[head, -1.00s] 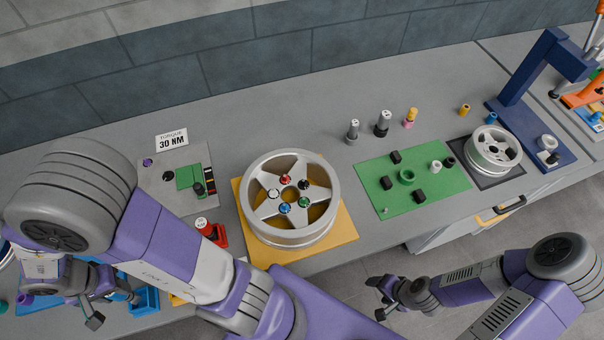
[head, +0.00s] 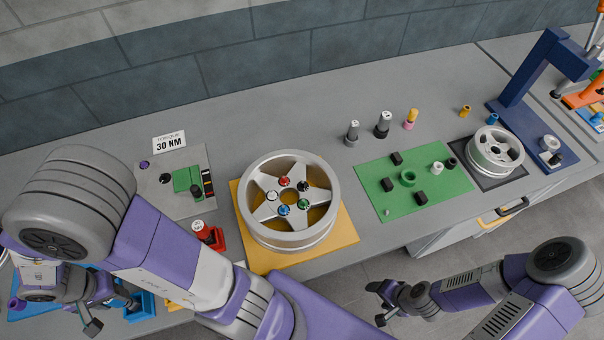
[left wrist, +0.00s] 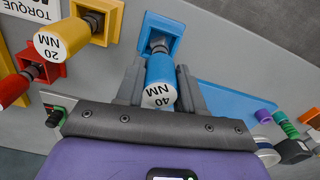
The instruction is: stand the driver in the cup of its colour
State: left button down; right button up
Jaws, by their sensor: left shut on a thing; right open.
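The blue driver, marked 40 NM (left wrist: 160,82), is between the fingers of my left gripper (left wrist: 158,78), which is shut on it. Its dark shaft points into the blue square cup (left wrist: 176,28); how deep it sits there is unclear. In the head view my left arm hides most of this gripper and driver. The yellow driver, marked 20 NM (left wrist: 58,38), stands in the yellow cup (left wrist: 112,18). The red driver (head: 201,229) stands in the red cup (head: 217,240), left of the wheel. My right gripper (head: 377,303) is open and empty, off the table's front edge.
A silver wheel (head: 255,232) lies on a yellow mat, with coloured nuts on its face. A green mat (head: 440,195) holds small parts to its right. A blue press frame (head: 520,85) stands far right. A blue tray (left wrist: 235,98) lies beside the blue cup.

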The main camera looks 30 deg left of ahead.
aim_at(121, 302)
pick_arm(q)
jog(key=shift+f+b, duration=0.65)
jog(key=shift+b, duration=0.05)
jog(key=shift+d+f+b, duration=0.1)
jog(key=shift+f+b, duration=0.6)
jog(key=shift+b, duration=0.05)
jog(key=shift+d+f+b, duration=0.1)
jog(key=shift+f+b, duration=0.35)
jog(key=shift+b, duration=0.1)
jog(key=shift+r, duration=0.1)
jog(key=shift+a+r+p, duration=0.15)
jog(key=shift+r+p, duration=0.6)
jog(key=shift+r, duration=0.1)
jog(key=shift+a+r+p, duration=0.15)
jog(key=shift+r+p, duration=0.6)
jog(key=shift+r, duration=0.1)
jog(key=shift+s+r, duration=0.1)
jog(key=shift+r, duration=0.05)
jog(key=shift+d, duration=0.15)
jog(key=shift+r, duration=0.15)
